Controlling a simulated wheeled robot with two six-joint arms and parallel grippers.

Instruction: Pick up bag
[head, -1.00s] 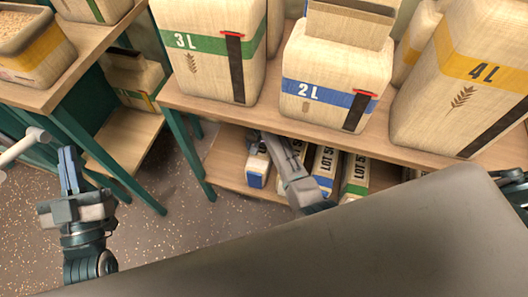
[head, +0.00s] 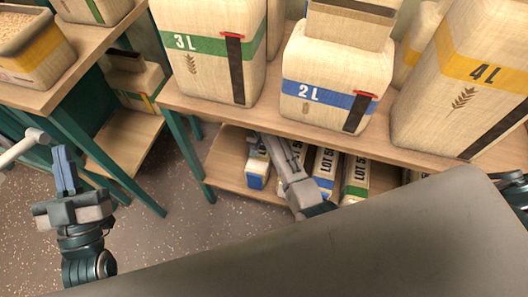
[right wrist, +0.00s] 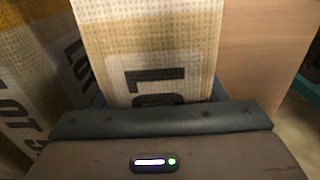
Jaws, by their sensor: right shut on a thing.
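In the right wrist view a pale woven bag (right wrist: 150,40) with a tan band and dark print is between the fingers of my right gripper (right wrist: 157,98), which is shut on it. In the head view my right arm reaches into the lower shelf, and its fingertips are hidden. A cream bag with a blue end (head: 257,168) shows there beside the arm; I cannot tell whether it is the held one. My left gripper (head: 65,168) is empty above the floor at the left, its fingers close together.
More LOT bags (head: 324,165) stand on the lower shelf right of my arm; one (right wrist: 60,75) is left of the held bag. Above, the tabletop (head: 275,122) carries large 3 L (head: 205,70), 2 L (head: 320,110) and 4 L (head: 440,110) containers. Speckled floor (head: 160,240) is clear.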

